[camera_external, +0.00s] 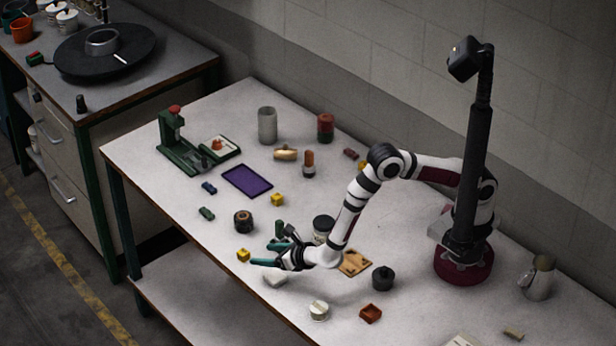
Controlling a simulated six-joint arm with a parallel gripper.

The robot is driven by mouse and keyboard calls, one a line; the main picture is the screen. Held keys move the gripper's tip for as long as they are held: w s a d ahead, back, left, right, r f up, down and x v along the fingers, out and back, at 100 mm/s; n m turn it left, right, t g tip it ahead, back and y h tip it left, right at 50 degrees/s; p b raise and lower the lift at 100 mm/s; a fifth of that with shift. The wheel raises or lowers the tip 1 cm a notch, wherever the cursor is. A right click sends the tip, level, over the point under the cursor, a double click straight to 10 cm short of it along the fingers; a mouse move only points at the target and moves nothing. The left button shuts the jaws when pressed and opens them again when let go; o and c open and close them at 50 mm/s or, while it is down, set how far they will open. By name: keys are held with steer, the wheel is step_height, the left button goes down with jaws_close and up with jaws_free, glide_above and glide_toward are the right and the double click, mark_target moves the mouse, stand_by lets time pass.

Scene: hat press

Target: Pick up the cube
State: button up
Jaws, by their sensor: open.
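Two small yellow cube-like blocks are on the white tabletop. One yellow block (243,255) lies close to the front edge, just left of my gripper's fingertips. The other yellow block (277,199) lies farther back, near the purple mat. I cannot tell which one the task means. My gripper (260,253) is low over the table with its teal fingers spread, pointing left toward the nearer block. Nothing shows between the fingers. Whether the fingertips are level with that block is hard to tell.
A black-and-orange round item (243,221) stands behind the nearer block. A dark-lidded jar (323,228) stands behind my gripper, and a whitish block (275,279) lies below it. A green press (182,145) and purple mat (247,180) are farther back. The table's front edge is close.

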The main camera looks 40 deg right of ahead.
mark_target(247, 254)
steer(key=x, duration=0.8)
steer(key=shift+r, duration=0.1)
steer(key=shift+s, duration=0.1)
jaws_close()
